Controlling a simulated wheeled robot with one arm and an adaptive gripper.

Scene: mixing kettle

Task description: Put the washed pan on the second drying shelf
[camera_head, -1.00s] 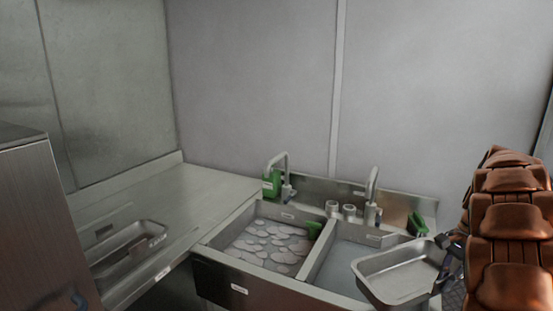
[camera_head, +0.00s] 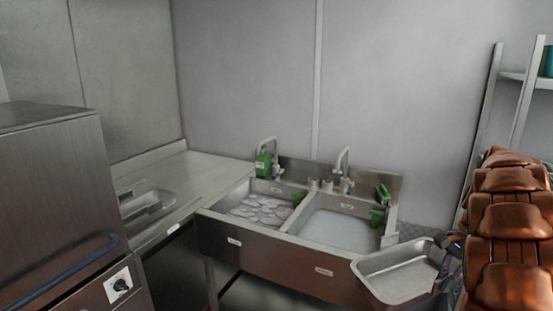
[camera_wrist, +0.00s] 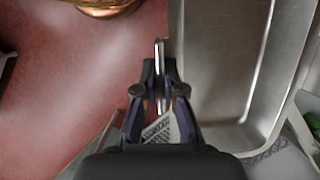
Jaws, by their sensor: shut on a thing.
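A rectangular steel pan (camera_head: 400,272) is held out in front of my arm at the lower right of the head view, right of the sink. Its inside looks empty. In the wrist view the pan (camera_wrist: 228,75) fills the right of centre. In the head view my gripper (camera_head: 448,262) is partly hidden behind my arm. A rack (camera_head: 512,80) with a shelf stands at the far right; only part of it shows, and I cannot tell its second shelf.
A counter with a sunken tray (camera_head: 150,205) and a steel machine (camera_head: 60,190) are further left. Red floor (camera_wrist: 60,110) shows below my gripper.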

